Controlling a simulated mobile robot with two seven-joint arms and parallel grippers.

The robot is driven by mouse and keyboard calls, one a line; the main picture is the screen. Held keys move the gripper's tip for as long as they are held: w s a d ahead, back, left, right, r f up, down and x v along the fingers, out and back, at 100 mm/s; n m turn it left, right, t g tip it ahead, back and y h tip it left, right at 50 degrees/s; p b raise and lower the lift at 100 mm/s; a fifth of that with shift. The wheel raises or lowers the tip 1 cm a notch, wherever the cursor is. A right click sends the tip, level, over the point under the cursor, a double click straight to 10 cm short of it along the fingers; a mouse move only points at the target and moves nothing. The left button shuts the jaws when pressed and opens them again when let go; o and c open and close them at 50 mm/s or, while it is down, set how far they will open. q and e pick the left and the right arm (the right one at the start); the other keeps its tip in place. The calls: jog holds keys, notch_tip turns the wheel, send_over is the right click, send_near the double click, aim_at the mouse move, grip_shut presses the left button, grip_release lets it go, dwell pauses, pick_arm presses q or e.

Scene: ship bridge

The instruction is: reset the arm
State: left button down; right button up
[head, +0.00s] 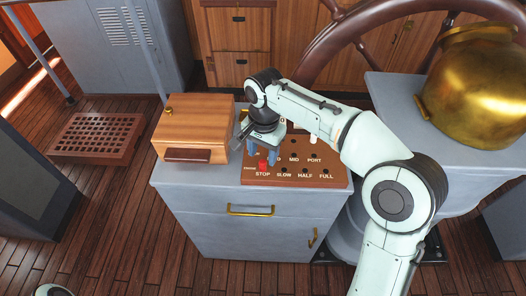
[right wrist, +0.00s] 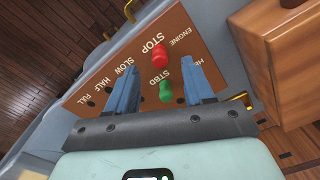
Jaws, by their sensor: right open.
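My right gripper (head: 263,152) is over the brown lettered panel (head: 290,180) on the grey cabinet, fingers pointing down. In the right wrist view the gripper (right wrist: 160,80) is open, with its two blue fingers apart. A red peg (right wrist: 160,54) by the word STOP and a green peg (right wrist: 165,92) by STBD show in the gap between the fingers; neither is seen to be gripped. The red peg also shows in the head view (head: 262,165), just below the fingers. A white peg (head: 313,140) is partly hidden behind my right arm. My left gripper is not seen.
A wooden box (head: 194,122) stands on the cabinet (head: 215,205), close left of the gripper. A brass pot (head: 475,85) sits on a grey stand at the right. A large ship's wheel (head: 330,50) is behind my arm. Open floor lies at the front left.

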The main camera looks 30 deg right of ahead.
jog(key=shift+r+p, duration=0.95)
jog(key=shift+r, duration=0.55)
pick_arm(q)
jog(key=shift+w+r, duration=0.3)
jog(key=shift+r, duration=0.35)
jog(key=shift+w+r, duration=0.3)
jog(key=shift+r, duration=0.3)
pick_arm(e)
jog(key=shift+f, duration=0.1)
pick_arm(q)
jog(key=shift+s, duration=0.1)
